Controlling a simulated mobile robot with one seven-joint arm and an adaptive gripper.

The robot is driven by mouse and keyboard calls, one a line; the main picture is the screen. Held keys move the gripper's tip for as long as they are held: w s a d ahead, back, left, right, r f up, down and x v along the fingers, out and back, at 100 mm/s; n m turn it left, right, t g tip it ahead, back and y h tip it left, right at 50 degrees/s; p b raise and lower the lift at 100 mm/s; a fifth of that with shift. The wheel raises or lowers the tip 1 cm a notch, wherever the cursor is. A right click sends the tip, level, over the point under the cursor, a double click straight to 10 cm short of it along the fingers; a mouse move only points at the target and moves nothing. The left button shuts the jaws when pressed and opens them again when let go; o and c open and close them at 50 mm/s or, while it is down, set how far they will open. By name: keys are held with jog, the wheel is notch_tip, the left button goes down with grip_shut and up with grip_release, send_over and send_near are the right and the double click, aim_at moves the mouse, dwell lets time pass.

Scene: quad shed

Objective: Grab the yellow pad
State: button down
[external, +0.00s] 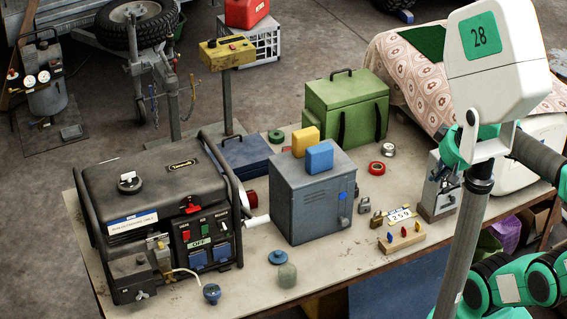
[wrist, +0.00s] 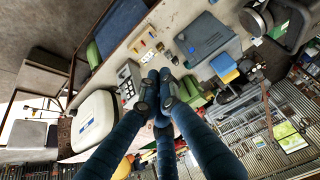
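The yellow pad (external: 305,141) is a small block on top of the grey metal box (external: 302,200), behind a blue pad (external: 319,157). In the wrist view the yellow pad (wrist: 230,75) lies beside the blue pad (wrist: 222,64), right of my gripper. My gripper (wrist: 158,88) shows dark blue fingers reaching up from the lower edge, their tips close together in the picture. Whether they are open or shut is unclear. I see nothing held. The tips appear apart from the yellow pad. I cannot make out my gripper in the external view.
A black generator (external: 160,210) stands left of the grey box on the table (external: 345,242). A green case (external: 345,108) stands behind it. Red tape (external: 377,168), padlocks and a wooden key block (external: 402,239) lie to its right. A yellow control box (external: 228,51) tops a post behind.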

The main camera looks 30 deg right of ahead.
dwell(0.4)
jog(key=c, duration=1.3)
grip_release()
jog(key=shift+c, duration=0.2)
jog(key=w+a+n+g+y+p, duration=0.1)
jog(key=w+a+n+g+y, duration=0.3)
jog(key=w, duration=1)
jog(key=w+n+g+y+p, duration=0.1)
jog(key=w+n+y, duration=0.35)
jog(key=w, duration=0.95)
jog(key=w+d+f+n+y, duration=0.1)
jog(key=w+d+f+n, duration=0.1)
jog(key=w, duration=0.5)
jog(key=w+d+f+n+y+p, duration=0.1)
jog(key=w+d+f+n+y, duration=0.1)
jog(key=w+f+n, duration=0.2)
jog(key=w+d+f+n+y+p, duration=0.1)
jog(key=w+d+f+n+y, duration=0.1)
jog(key=w+f, duration=0.5)
jog(key=w+n, duration=0.1)
jog(key=w, duration=0.3)
jog(key=shift+w+g, duration=0.3)
